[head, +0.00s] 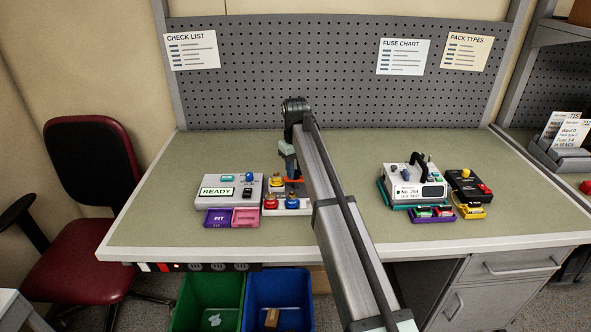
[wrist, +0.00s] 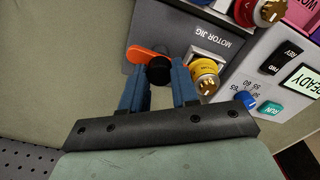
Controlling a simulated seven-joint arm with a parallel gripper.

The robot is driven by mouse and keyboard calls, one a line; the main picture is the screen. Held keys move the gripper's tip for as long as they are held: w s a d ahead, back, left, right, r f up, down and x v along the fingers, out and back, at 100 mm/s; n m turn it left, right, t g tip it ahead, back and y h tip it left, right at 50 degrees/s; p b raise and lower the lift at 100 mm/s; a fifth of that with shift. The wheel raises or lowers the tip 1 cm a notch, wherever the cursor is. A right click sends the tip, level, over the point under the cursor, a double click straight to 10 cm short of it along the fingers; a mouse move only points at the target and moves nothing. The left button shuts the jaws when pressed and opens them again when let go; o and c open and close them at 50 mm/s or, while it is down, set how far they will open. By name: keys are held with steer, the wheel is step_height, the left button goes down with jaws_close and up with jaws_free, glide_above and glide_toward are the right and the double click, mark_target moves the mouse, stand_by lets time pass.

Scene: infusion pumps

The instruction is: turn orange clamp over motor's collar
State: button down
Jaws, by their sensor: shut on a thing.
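In the wrist view, the orange clamp (wrist: 142,53) lies on the grey motor jig (wrist: 168,22), with a black knob (wrist: 159,70) at its right part. My gripper (wrist: 160,77) is shut on this knob, a blue finger on each side. The clamp's visible orange arm points left, away from a gold-topped motor (wrist: 205,72) just right of the right finger. The motor's collar is partly hidden by that finger. In the head view, my gripper (head: 291,177) is low over the back of the jig, and a sliver of the orange clamp (head: 295,181) shows there.
A pump (head: 415,190) stands far right. The table between is clear under my arm.

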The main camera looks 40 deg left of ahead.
mark_target(296, 172)
steer(key=shift+n, duration=0.5)
steer(key=c, duration=0.8)
jaws_free()
steer(key=shift+c, duration=0.2)
step_height(296, 172, up, 14)
steer(key=shift+f, duration=0.1)
stand_by(0.3)
